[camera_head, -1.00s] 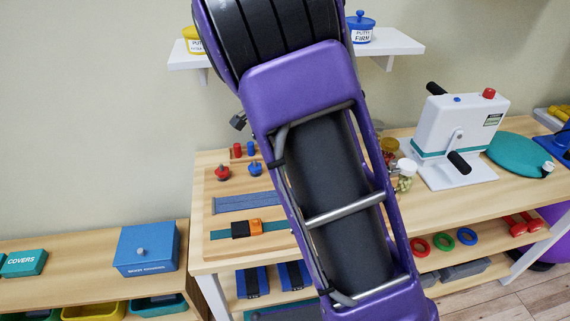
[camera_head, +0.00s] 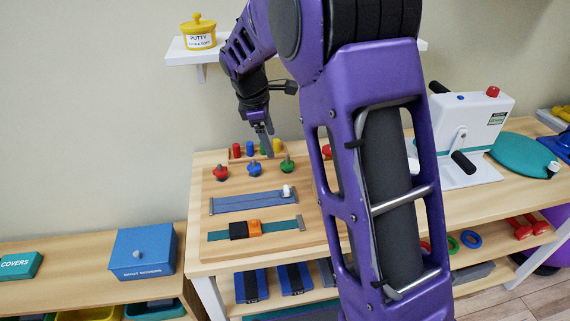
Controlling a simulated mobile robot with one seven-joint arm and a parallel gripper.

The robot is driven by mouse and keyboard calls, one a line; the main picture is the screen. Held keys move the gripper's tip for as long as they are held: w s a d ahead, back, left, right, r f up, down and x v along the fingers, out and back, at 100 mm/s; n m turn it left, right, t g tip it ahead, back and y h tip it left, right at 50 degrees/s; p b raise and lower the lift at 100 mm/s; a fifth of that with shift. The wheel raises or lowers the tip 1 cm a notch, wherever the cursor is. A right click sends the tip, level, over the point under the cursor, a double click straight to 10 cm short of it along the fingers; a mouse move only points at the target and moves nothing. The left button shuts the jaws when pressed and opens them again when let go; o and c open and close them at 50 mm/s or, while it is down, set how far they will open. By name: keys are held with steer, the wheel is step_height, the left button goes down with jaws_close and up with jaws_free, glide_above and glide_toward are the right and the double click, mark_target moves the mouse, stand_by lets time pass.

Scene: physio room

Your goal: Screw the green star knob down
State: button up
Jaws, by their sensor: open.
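The green star knob (camera_head: 287,164) stands on the wooden board (camera_head: 225,192) on the table, at the right of a row with a blue star knob (camera_head: 255,169) and a red star knob (camera_head: 221,173). My gripper (camera_head: 266,142) points down just behind and above the row, between the blue and green knobs in the picture. It is open and appears empty. The fingers look apart from the knobs. How far down the green knob sits on its thread is too small to tell.
Small coloured pegs (camera_head: 250,149) stand behind the knobs. A strap with a black and orange buckle (camera_head: 246,229) and a grey-blue strip (camera_head: 245,201) lie in front. A white crank machine (camera_head: 468,128) stands at right. A shelf with a yellow putty pot (camera_head: 199,33) hangs above.

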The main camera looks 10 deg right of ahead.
steer(key=r+n, duration=0.1)
steer(key=n, duration=0.4)
steer(key=n+t+b, duration=0.1)
steer(key=n+b, duration=0.3)
steer(key=n, duration=0.1)
glide_toward(286, 164)
steer(key=shift+h, duration=0.4)
steer(key=x, duration=0.8)
steer(key=shift+a+f, duration=0.2)
steer(key=shift+f, duration=0.1)
jaws_close()
